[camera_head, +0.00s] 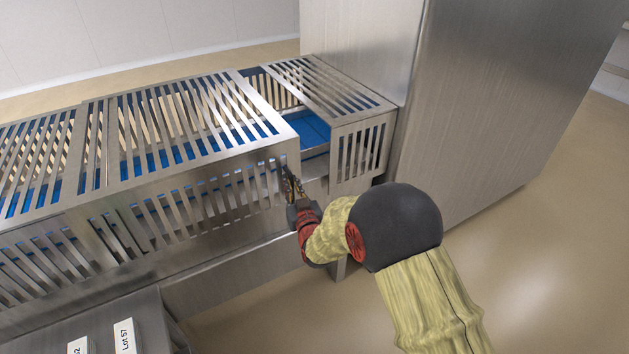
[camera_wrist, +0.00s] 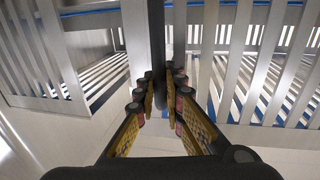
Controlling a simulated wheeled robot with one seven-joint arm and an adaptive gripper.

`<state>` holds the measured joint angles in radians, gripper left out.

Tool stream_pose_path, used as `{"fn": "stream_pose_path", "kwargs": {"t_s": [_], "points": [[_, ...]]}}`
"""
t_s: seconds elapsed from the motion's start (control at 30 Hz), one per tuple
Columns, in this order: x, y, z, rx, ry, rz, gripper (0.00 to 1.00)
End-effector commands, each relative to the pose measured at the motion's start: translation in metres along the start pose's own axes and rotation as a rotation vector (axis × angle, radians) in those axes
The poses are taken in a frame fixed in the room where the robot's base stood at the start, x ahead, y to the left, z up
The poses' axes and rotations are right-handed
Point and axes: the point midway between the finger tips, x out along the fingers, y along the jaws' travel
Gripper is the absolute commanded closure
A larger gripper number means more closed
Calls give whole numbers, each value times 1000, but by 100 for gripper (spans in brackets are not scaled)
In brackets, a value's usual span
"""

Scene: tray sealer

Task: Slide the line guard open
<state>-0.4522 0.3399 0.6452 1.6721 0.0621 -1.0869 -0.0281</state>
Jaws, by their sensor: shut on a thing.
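The line guard (camera_head: 264,102) is a slotted stainless cover over a blue belt, with a slotted top and front. To its right, a gap shows the bare blue belt (camera_head: 313,130) before another slotted cover section (camera_head: 362,114). My gripper (camera_head: 287,174) is at the right end of the guard's front face. In the wrist view, my gripper (camera_wrist: 160,82) is shut on a dark upright bar, the guard handle (camera_wrist: 157,35), with one finger on each side. In the head view the handle is mostly hidden by the fingers.
A tall steel cabinet (camera_head: 510,100) stands at the right, close to my arm. More slotted covers (camera_head: 70,150) run to the left. Labels marked with lot numbers (camera_head: 125,335) lie on a steel surface at lower left. Open floor (camera_head: 540,285) lies at lower right.

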Motion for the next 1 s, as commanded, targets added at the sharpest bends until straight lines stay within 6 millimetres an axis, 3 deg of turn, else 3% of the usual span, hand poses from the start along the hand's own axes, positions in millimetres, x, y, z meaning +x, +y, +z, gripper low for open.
{"fn": "stream_pose_path", "kwargs": {"t_s": [0.03, 0.6, 0.8, 1.0], "points": [[-4, -24, 3, -1, 3, -12, 100], [-45, -225, 1, 0, 0, -11, 100], [-58, -290, 0, 0, 1, -10, 100], [-68, -338, 0, -1, 1, -8, 100]]}}
